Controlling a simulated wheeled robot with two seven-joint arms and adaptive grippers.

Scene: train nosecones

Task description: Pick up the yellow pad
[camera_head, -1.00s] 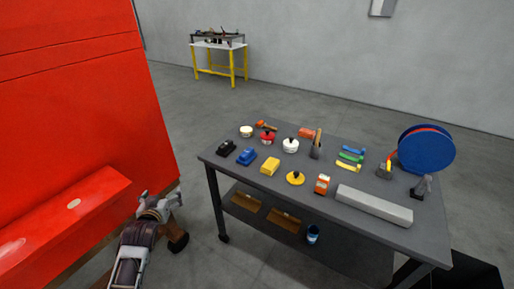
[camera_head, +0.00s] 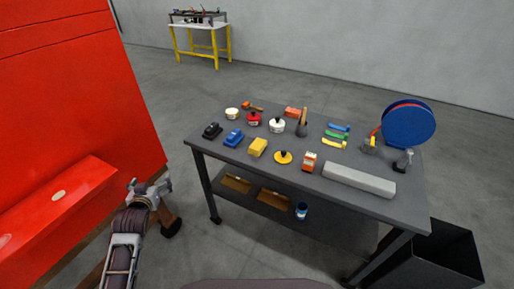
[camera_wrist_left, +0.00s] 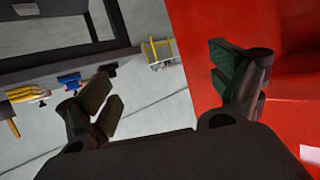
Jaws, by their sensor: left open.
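One is a yellow block (camera_head: 258,147) near the front edge, beside a blue tool. The other is a flat round yellow disc (camera_head: 283,159) with a dark knob, just right of the block. My left gripper (camera_head: 150,187) is open and empty, left of the bench and apart from it. Its spread fingers (camera_wrist_left: 165,95) show in the left wrist view, with the blue tool (camera_wrist_left: 69,80) beyond them. My right gripper is out of view.
Nearby on the bench are a black tool (camera_head: 212,130), an orange-and-white box (camera_head: 309,162), a long grey block (camera_head: 358,179) and a blue reel (camera_head: 408,125). A red structure (camera_head: 75,90) stands left of my left arm. A black bin (camera_head: 440,255) stands at lower right.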

